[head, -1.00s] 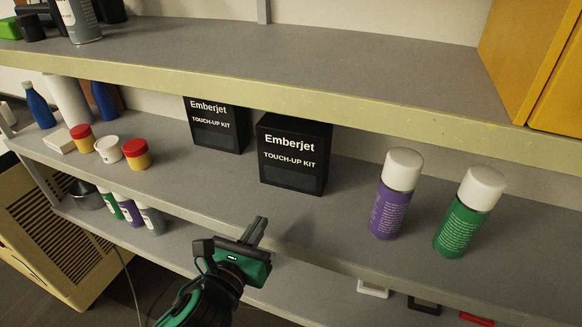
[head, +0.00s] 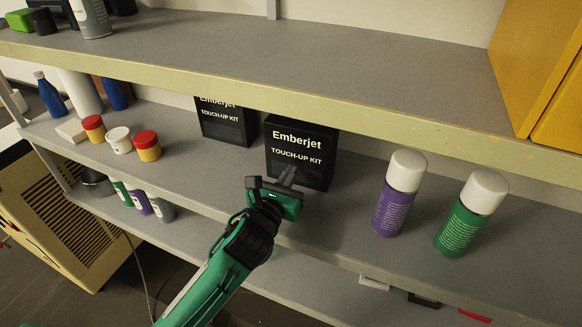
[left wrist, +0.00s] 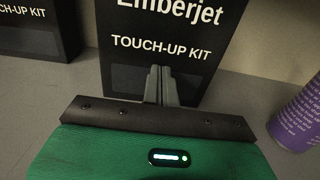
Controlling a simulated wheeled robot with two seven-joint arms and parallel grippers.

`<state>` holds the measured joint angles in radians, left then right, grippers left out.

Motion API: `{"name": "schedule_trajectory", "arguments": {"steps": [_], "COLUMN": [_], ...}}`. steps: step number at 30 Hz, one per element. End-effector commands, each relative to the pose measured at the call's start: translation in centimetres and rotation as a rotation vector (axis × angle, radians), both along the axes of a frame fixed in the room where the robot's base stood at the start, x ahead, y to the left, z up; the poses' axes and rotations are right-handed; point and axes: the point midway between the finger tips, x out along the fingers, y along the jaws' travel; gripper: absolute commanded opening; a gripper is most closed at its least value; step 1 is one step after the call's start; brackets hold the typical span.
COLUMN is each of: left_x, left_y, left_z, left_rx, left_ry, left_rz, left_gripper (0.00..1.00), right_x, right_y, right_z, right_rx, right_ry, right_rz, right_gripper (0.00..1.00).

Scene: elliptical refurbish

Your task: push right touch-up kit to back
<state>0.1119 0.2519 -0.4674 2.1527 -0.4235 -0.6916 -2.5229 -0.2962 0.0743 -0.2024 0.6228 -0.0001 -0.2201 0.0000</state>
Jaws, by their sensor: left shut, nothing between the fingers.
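The right touch-up kit (head: 297,148) is a black upright Emberjet box on the middle shelf. It fills the middle of the left wrist view (left wrist: 168,35). My left gripper (head: 289,174) is shut and empty, with its fingers in front of the lower part of this box. In the left wrist view the closed fingertips (left wrist: 160,70) overlap the box's front face; I cannot tell whether they touch it. The left touch-up kit (head: 224,124) stands to the left and a little farther back, and its edge shows in the left wrist view (left wrist: 35,35). My right gripper is not in view.
A purple spray can (head: 397,195) and a green spray can (head: 468,215) stand to the right of the box. Red-lidded jars (head: 147,147) and a white tub (head: 119,140) stand at the left. The upper shelf's edge (head: 330,108) overhangs the boxes.

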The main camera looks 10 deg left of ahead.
Motion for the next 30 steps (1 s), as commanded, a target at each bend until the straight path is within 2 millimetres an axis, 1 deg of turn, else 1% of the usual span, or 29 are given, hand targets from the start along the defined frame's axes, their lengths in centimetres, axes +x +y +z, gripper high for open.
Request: {"name": "schedule_trajectory", "arguments": {"steps": [1,4,11,17,20,27,30], "left_x": [0.4,0.8,0.9,1.2,2.3,6.5,7.8], "left_y": [-0.1,-0.2,-0.2,-0.3,-0.4,-1.2,-1.4], "left_z": [0.1,0.0,-0.1,0.0,0.2,0.2,0.2], "left_rx": [-0.002,-0.002,-0.001,0.000,0.002,0.004,0.001], "left_ry": [0.001,0.000,0.000,0.000,-0.001,-0.003,-0.001], "left_rz": [0.000,-0.001,-0.001,-0.001,0.000,-0.001,-0.001], "left_gripper": [0.00,0.00,0.00,0.00,0.00,0.00,0.00], "right_x": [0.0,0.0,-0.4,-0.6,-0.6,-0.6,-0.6], "right_y": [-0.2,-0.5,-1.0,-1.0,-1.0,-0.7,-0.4], "right_z": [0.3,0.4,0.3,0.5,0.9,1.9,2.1], "right_rx": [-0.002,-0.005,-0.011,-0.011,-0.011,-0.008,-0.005], "right_ry": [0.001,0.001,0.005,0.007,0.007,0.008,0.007], "right_rz": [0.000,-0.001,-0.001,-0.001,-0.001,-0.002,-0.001], "right_gripper": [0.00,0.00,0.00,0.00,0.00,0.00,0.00]}}
